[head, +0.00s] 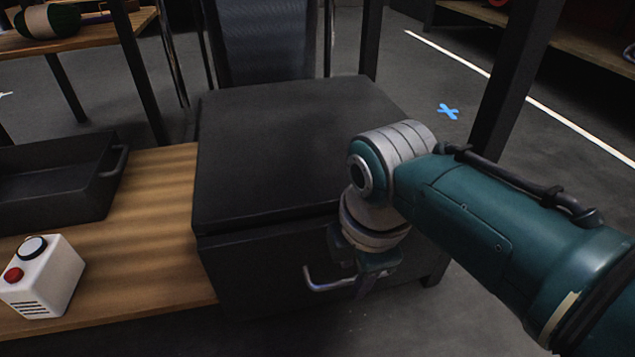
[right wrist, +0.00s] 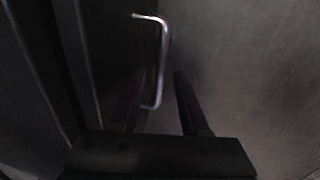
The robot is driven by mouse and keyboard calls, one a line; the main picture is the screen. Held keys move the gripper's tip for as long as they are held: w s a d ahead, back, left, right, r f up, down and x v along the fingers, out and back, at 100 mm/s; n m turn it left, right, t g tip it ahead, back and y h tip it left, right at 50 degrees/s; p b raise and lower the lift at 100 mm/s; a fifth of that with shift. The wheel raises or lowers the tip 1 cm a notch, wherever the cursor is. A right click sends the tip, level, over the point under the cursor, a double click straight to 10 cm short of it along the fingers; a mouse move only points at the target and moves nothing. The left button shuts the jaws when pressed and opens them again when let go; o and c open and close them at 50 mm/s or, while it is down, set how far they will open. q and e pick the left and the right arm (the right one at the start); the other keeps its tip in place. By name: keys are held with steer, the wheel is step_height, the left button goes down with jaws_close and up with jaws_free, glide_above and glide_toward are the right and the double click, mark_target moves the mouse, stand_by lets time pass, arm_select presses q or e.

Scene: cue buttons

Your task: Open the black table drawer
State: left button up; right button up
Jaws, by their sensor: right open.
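The black table drawer (head: 262,272) is in the front of a black cabinet (head: 290,150) beside the wooden table. Its front looks flush with the cabinet, so it appears shut. A silver bar handle (head: 322,287) is on the drawer front and also shows in the right wrist view (right wrist: 163,60). My right gripper (head: 365,283) is in front of the drawer, at the right end of the handle. In the right wrist view its fingers (right wrist: 160,98) are apart, with one end of the handle appearing between them. Contact cannot be told. My left gripper is not in view.
On the wooden table (head: 150,230) are a black tray (head: 55,180) and a white box (head: 45,278) with a red and a white button. A black chair (head: 265,40) stands behind the cabinet. A dark table leg (head: 510,80) rises behind my right arm.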

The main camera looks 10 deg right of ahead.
steer(key=shift+d, duration=0.1)
steer(key=shift+c, duration=0.5)
jaws_close()
stand_by(0.8)
